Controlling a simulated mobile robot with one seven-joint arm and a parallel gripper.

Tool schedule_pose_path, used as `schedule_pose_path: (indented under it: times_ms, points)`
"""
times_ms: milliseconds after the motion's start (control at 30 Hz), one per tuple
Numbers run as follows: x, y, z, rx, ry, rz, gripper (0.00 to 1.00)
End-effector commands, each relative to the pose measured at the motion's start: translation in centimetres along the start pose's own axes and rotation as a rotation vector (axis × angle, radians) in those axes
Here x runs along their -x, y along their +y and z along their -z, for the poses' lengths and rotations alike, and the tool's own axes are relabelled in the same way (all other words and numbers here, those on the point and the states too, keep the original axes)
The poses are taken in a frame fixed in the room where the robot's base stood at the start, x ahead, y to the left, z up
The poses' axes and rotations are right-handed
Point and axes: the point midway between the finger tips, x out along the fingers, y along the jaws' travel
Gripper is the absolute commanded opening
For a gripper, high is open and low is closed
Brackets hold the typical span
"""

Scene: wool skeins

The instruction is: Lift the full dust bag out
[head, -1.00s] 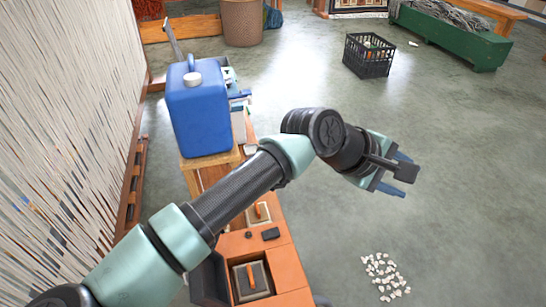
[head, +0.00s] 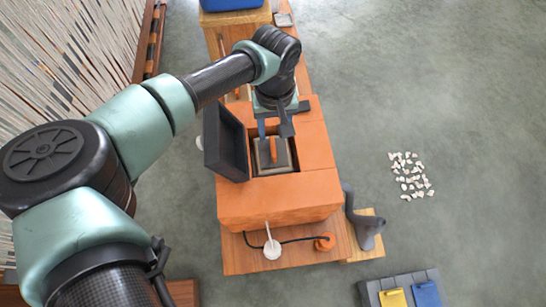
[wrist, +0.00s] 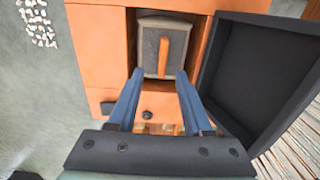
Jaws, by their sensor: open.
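A black lid (head: 224,142) stands open at the left of the opening in the head view. My gripper (head: 275,134) is above the opening, its blue fingers apart and empty. In the wrist view the bag (wrist: 150,50) and its orange handle (wrist: 164,56) lie just beyond the fingertips, roughly between them. The bag's lower part is hidden in the housing.
A black hose (head: 366,228) and a white-knobbed stick (head: 271,246) stand at the housing's near side. A grey tray with yellow and blue pieces (head: 405,292) is at lower right. White scraps (head: 410,175) lie on the open floor. A blue container (head: 232,4) is at the top.

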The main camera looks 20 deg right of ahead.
Motion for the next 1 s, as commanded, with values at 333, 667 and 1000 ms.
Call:
schedule_pose_path:
  times_ms: [333, 667, 1000]
  points:
    - [-3.5, -0.2, 0.1, 0.002, 0.0, -0.002, 0.5]
    - [-6.0, -0.4, 0.2, 0.0, 0.002, -0.001, 0.5]
    - [-5.9, -0.4, 0.2, 0.001, 0.001, -0.001, 0.09]
